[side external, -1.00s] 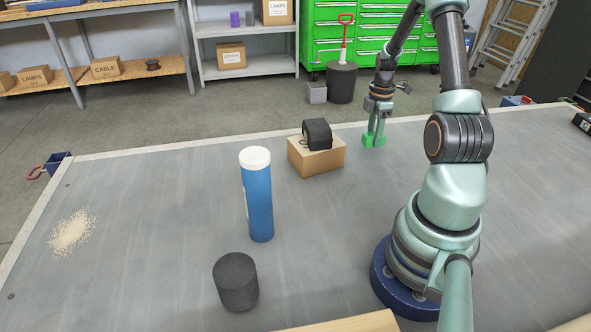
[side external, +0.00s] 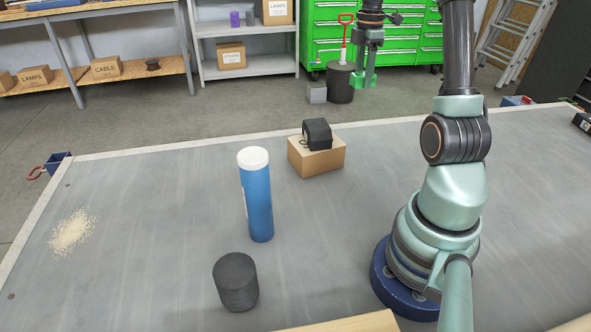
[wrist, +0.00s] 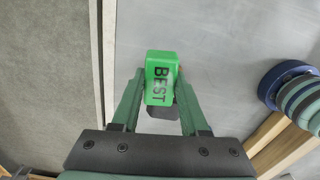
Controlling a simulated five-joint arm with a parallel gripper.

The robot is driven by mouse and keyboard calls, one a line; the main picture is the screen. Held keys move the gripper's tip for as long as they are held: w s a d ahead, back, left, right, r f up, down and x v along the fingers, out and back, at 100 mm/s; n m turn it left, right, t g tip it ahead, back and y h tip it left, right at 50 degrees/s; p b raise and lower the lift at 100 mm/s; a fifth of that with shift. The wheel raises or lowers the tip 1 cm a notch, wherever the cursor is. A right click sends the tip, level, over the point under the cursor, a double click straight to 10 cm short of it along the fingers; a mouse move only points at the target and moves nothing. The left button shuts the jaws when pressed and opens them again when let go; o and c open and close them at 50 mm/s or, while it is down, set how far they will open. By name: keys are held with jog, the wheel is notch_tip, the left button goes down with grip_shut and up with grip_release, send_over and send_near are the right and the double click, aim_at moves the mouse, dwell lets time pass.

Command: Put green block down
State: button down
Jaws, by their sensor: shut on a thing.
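The green block (wrist: 161,78) with "BEST" in dark letters sits between my fingertips in the wrist view. My gripper (side external: 363,82) is shut on it and holds it raised above the grey table (side external: 330,230). In the side external view my gripper appears in front of the green cabinet, so the block is hard to make out there. In the wrist view the table surface lies below the block, with the pale table edge to the left of my fingers.
A cardboard box (side external: 327,166) carries a black object (side external: 317,133) near the table's far edge. A blue cylinder with a white cap (side external: 257,200) and a dark cylinder (side external: 236,282) stand nearer. Pale grains (side external: 73,232) lie at left.

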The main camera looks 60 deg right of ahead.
jog(key=w+a+n, duration=0.8)
jog(key=w+a, duration=1.5)
jog(key=a, duration=0.1)
notch_tip(320, 180, down, 20)
jog(key=shift+w+d, duration=0.1)
jog(key=shift+w, duration=0.05)
jog(key=shift+f, duration=0.2)
jog(key=shift+c, duration=2.1)
grip_release()
